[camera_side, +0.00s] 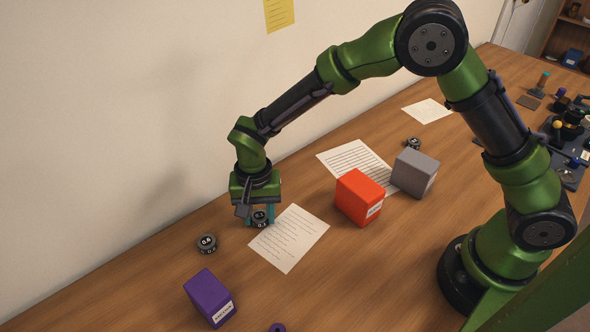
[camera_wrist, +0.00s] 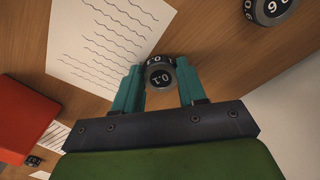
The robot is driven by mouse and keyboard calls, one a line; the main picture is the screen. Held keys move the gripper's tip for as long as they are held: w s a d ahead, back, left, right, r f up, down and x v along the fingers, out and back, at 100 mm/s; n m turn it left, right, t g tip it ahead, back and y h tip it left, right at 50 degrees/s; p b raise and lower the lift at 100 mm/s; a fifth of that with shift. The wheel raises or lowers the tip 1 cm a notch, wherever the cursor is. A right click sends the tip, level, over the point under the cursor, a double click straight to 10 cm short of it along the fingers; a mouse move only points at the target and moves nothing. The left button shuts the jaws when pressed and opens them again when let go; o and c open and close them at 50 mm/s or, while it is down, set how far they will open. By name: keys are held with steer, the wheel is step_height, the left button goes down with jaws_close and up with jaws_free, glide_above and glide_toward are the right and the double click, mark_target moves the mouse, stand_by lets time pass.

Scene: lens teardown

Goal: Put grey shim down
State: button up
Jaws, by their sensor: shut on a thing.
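The grey shim (camera_side: 260,217) is a small dark grey round piece with a pale number on it. It also shows in the wrist view (camera_wrist: 160,76), where its face reads 0.1. My gripper (camera_side: 259,216) is shut on it, with one teal finger on each side. The shim is low over the wooden table, by the upper left edge of a written sheet (camera_side: 290,240). I cannot tell whether it touches the table.
A similar dark round piece (camera_side: 207,244) stands to the left, and another (camera_side: 414,143) lies farther back. A purple box (camera_side: 205,294), red box (camera_side: 358,200) and grey box (camera_side: 414,176) stand around. A purple ring (camera_side: 277,327) is at the front edge. Bare wood lies left of the sheet.

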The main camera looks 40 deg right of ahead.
mark_target(260, 216)
steer(key=shift+f, duration=0.15)
steer(key=o, duration=1.1)
steer(key=s+d+r+t+y, duration=0.1)
steer(key=d+r, duration=0.2)
steer(key=r, duration=0.6)
steer(key=s+d+r, duration=0.1)
steer(key=d+r, duration=0.1)
steer(key=r, duration=0.7)
steer(key=s+d+r+n+t, duration=0.1)
steer(key=s+d+r+t, duration=0.1)
steer(key=s+d, duration=0.2)
steer(key=s+d+r+n+t, duration=0.1)
steer(key=s+d+r+t, duration=0.1)
steer(key=s+d, duration=0.3)
steer(key=s+d+r+n+t+y, duration=0.1)
steer(key=s+d+r+t, duration=0.1)
steer(key=s+d, duration=0.3)
steer(key=shift+s+r+n, duration=0.1)
steer(key=shift+s+n, duration=0.2)
